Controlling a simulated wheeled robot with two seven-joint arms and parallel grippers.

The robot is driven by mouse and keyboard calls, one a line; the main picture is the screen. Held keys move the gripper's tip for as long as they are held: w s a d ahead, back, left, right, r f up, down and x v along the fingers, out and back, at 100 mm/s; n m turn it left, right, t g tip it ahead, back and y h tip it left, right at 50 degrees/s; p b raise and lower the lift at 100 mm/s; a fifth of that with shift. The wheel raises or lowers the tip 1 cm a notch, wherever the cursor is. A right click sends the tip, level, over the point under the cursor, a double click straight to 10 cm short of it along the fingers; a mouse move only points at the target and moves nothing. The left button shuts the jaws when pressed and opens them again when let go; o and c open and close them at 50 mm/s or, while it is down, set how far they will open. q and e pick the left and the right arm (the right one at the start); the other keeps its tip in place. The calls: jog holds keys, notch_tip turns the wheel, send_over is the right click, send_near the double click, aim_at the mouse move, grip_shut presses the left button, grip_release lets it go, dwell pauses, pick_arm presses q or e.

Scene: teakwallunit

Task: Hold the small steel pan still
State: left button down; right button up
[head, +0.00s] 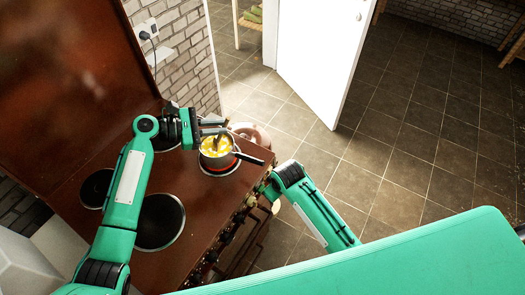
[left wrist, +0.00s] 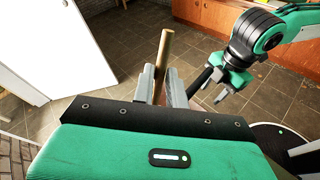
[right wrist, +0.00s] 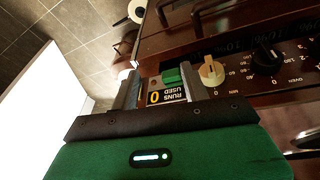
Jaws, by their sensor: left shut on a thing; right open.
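The small steel pan (head: 222,160) sits on a red-edged hotplate, with yellow pieces inside. Its black handle (head: 250,158) points right, towards the stove's front edge; no gripper holds it. My left gripper (head: 213,127) is above the pan, shut on a wooden stick (head: 222,130) that reaches down into the pan. The stick also shows between the fingers in the left wrist view (left wrist: 163,52). My right gripper (head: 264,187) is open beside the stove's front edge, below the handle. In the right wrist view its fingers (right wrist: 160,85) point at the control panel.
Dark hotplates (head: 160,222) lie on the brown stove top (head: 185,190). The control panel has a cream knob (right wrist: 211,72), a black knob (right wrist: 267,57) and a "RUNS USED 0" label (right wrist: 166,95) with a green part beside it. A white door (head: 320,55) stands beyond open tiled floor.

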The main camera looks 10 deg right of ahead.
aim_at(253, 162)
jog(key=w+a+r+n+t+y, duration=0.1)
jog(key=a+r+n, duration=0.1)
jog(key=r, duration=0.8)
jog(key=w+a+r+n, duration=0.1)
jog(key=a+r+n, duration=0.1)
jog(key=r, duration=0.8)
jog(key=x, duration=1.2)
jog(key=shift+w+a+r, duration=0.15)
jog(key=shift+a, duration=0.05)
jog(key=shift+c, duration=0.3)
grip_shut()
jog(key=shift+c, duration=0.2)
grip_release()
jog(key=shift+c, duration=0.2)
jog(key=c, duration=0.7)
